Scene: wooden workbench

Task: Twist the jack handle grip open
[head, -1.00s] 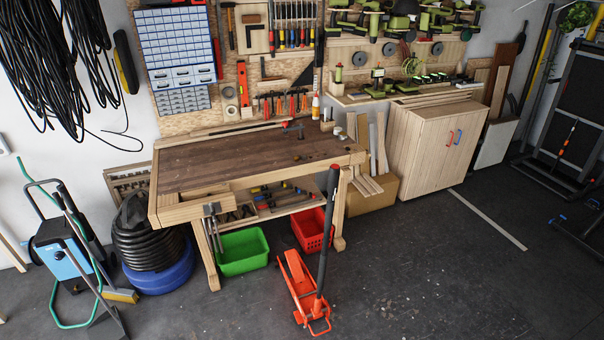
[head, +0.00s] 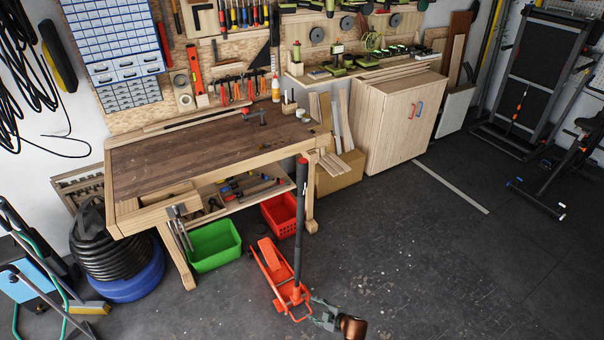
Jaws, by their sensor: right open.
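The red floor jack (head: 272,262) stands on the dark floor in front of the workbench. Its black handle (head: 298,235) rises almost upright from the jack. The thicker dark grip (head: 301,185) is at the top of the handle, with a small reddish end, in front of the bench's right corner. My right gripper (head: 314,312) is low at the bottom of the picture, just right of the jack's near end and well below the grip. It is open and holds nothing that I can see. I cannot tell whether it touches the jack's frame. My left gripper is out of view.
The wooden workbench (head: 200,160) stands behind the jack. A green bin (head: 213,246) and a red basket (head: 279,215) sit on the floor under its front. The dark floor (head: 430,270) to the right is clear. A wooden cabinet (head: 395,125) stands at the back.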

